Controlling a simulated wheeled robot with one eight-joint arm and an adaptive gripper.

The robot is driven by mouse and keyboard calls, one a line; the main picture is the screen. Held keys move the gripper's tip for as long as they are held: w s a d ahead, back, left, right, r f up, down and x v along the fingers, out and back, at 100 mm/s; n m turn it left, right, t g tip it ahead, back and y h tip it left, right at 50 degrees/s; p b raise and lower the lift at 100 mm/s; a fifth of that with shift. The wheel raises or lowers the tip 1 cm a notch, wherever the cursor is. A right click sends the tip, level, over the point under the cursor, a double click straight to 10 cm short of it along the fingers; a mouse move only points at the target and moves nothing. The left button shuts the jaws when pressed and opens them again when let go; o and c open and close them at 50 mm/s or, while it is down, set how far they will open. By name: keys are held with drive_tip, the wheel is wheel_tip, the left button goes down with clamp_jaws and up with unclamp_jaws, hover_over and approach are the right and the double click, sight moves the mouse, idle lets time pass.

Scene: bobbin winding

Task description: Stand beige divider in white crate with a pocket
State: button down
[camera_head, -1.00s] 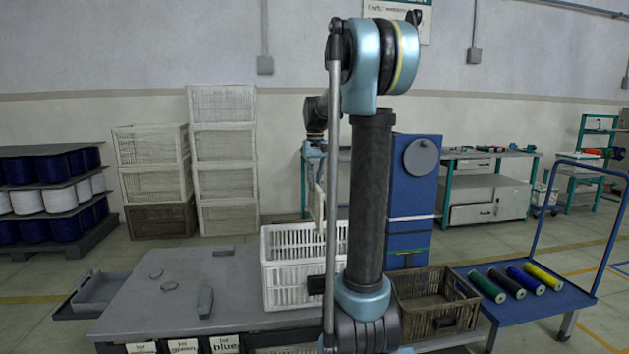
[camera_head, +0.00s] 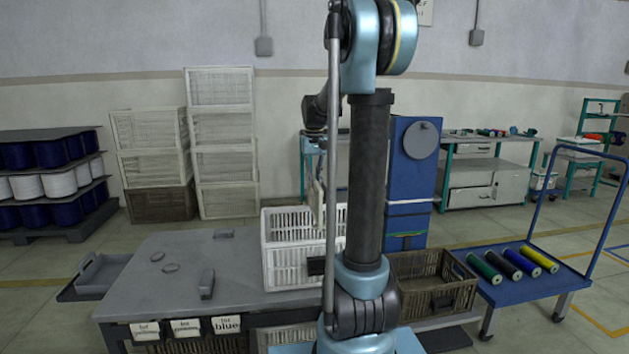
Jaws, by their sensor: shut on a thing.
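The white crate (camera_head: 288,267) with slotted walls stands on the grey table, just left of my arm's column. My gripper (camera_head: 319,172) is above the crate's right part, partly hidden behind my arm. It is shut on the beige divider (camera_head: 317,205), a thin upright panel hanging below it. The divider's lower end is at the crate's rim or just inside. My arm's column and rod cover part of the divider and the crate's right side. The pocket inside the crate cannot be made out.
The grey table (camera_head: 140,290) has a few small grey items and a clear left part. A brown crate (camera_head: 435,290) stands right of my arm. A blue cart (camera_head: 530,284) carries several coloured bobbins. Stacked crates (camera_head: 222,150) stand behind.

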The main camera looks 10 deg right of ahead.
sight(314, 208)
drive_tip(key=shift+f, duration=0.1)
drive_tip(key=shift+f, duration=2.9)
drive_tip(key=shift+f, duration=3)
drive_tip(key=shift+f, duration=3)
